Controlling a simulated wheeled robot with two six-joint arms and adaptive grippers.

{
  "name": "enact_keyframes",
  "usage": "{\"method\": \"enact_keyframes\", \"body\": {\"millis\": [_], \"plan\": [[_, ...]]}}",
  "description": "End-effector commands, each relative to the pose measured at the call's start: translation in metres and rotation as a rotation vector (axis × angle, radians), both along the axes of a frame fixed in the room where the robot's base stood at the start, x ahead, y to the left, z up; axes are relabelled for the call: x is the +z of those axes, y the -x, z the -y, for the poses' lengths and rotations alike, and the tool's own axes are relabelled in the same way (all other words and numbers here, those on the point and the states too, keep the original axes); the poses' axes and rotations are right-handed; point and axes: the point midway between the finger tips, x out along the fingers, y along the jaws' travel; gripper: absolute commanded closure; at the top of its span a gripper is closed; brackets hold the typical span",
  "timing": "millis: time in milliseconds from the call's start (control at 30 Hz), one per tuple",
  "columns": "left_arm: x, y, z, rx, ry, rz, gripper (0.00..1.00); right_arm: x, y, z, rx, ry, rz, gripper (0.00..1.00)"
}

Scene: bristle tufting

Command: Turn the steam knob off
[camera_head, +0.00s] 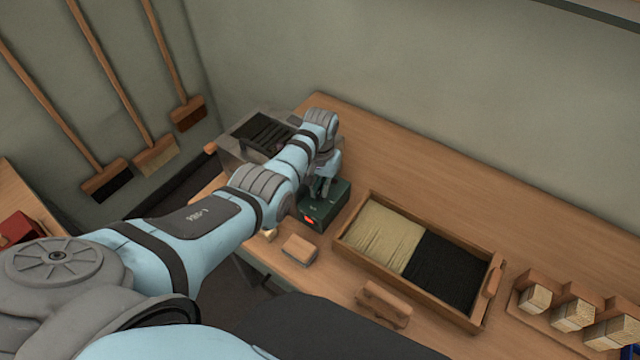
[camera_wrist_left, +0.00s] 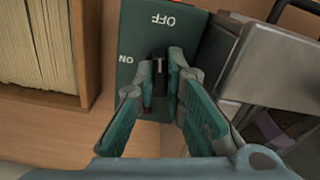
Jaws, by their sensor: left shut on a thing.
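The steam control is a dark green box (camera_head: 334,213) on the bench with a glowing red light on its front. In the left wrist view the box (camera_wrist_left: 135,40) carries the white words OFF, at the top, and ON, at the left. A black knob (camera_wrist_left: 159,64) with a white mark sits on its face; its long side lies roughly up and down in that view, in line with OFF. My left gripper (camera_wrist_left: 161,82) is shut on the knob, one finger on each side. In the head view my left gripper (camera_head: 318,190) is over the box. My right gripper is out of view.
A grey metal unit with a dark slotted top (camera_head: 262,132) stands close behind the box. A divided wooden tray (camera_head: 368,268) of pale and black bristles lies to the right. Wooden blocks (camera_head: 300,249) lie near the front edge. The back right of the bench is clear.

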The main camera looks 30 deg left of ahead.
Motion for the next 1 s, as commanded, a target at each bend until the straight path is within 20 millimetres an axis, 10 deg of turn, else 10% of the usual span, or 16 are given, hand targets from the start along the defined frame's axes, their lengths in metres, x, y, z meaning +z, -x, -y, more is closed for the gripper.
{"method": "enact_keyframes", "body": {"millis": [900,1000], "plan": [[0.0025,-0.0040,0.0004,-0.228,-0.001,0.013,1.00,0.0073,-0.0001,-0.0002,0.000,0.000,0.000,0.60],[0.0023,-0.0036,0.0003,-0.228,-0.001,0.012,0.81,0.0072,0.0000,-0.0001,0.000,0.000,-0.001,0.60]]}}
